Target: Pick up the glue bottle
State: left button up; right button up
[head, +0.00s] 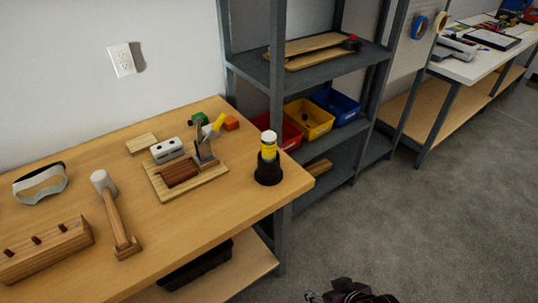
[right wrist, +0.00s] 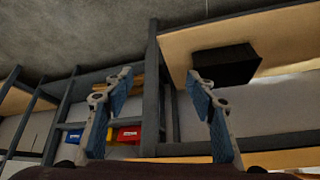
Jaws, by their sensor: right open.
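A yellow bottle with a white cap (head: 268,146), which looks like the glue bottle, stands upright at the right end of the wooden workbench (head: 190,225). Its lower part is hidden in a black round holder (head: 268,172). My right gripper (head: 350,293) shows only in part at the bottom edge of the head view, low over the floor and apart from the bench. In the right wrist view my right gripper (right wrist: 158,78) is open, with nothing between its fingers. I do not see the bottle in that view. My left gripper is out of view.
A mallet (head: 116,215), a wooden block with pegs (head: 45,250), goggles (head: 40,184) and a wooden board (head: 160,188) with tools lie on the bench. A grey shelf (head: 310,68) with coloured bins stands behind its right end.

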jog(key=w+a+r+n+t+y, duration=0.1)
jog(key=w+a+r+t+y, duration=0.2)
jog(key=w+r, duration=0.4)
jog(key=w+a+r+n+t+y, duration=0.1)
jog(key=w+a+r+t, duration=0.1)
jog(key=w+a+r, duration=0.35)
jog(key=t, duration=0.6)
send_near(272, 154)
jog(key=shift+m+y, duration=0.3)
jog(key=shift+y, duration=0.1)
jog(key=x, duration=0.5)
jog(key=shift+w+d, duration=0.25)
jog(key=shift+d, duration=0.15)
jog(key=shift+a+f+x, duration=0.15)
jog(key=shift+x, duration=1.65)
jog(key=shift+a+f+x, duration=0.1)
jog(key=shift+a+x, duration=0.1)
jog(key=shift+x, duration=1.65)
jog(key=shift+s+d, duration=0.1)
jog(key=shift+s, duration=0.05)
jog(key=shift+c, duration=0.2)
jog(key=c, duration=1.3)
